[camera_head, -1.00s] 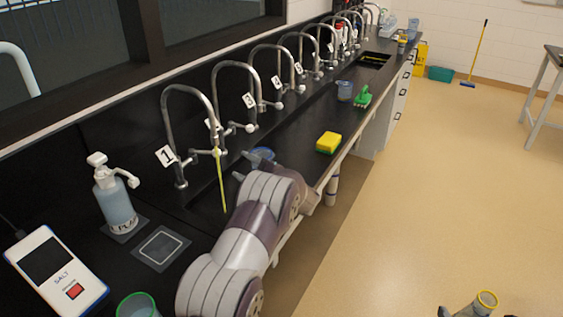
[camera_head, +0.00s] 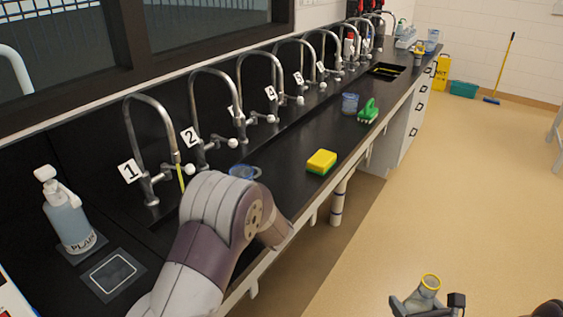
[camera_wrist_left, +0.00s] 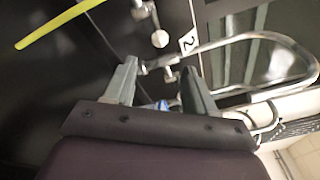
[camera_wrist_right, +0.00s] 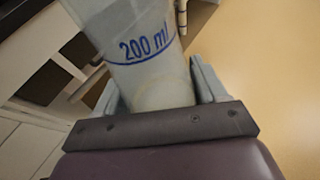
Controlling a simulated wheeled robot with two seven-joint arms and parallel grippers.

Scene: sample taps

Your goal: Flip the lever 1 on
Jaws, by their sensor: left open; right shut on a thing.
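Tap 1, with its label 1 (camera_head: 129,171), is the nearest of the row in the head view. Its lever with a white knob (camera_head: 189,169) sticks out to the right of its base. A thin yellow stream (camera_head: 181,178) hangs below its spout and also shows in the left wrist view (camera_wrist_left: 60,22). My left gripper (camera_wrist_left: 155,82) is open and empty near the taps; my arm hides it in the head view. A white knob (camera_wrist_left: 160,38) beside label 2 lies beyond its fingertips, apart from them. My right gripper (camera_head: 427,300) is shut on a yellow-rimmed 200 ml beaker (camera_wrist_right: 145,50), away from the counter.
A soap bottle (camera_head: 67,212) and square pad (camera_head: 112,274) are at the near left. A blue-rimmed beaker (camera_head: 244,172) stands past my left arm. A sponge (camera_head: 321,162), green brush (camera_head: 368,111) and another beaker (camera_head: 349,103) are farther along the counter. Open floor lies right.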

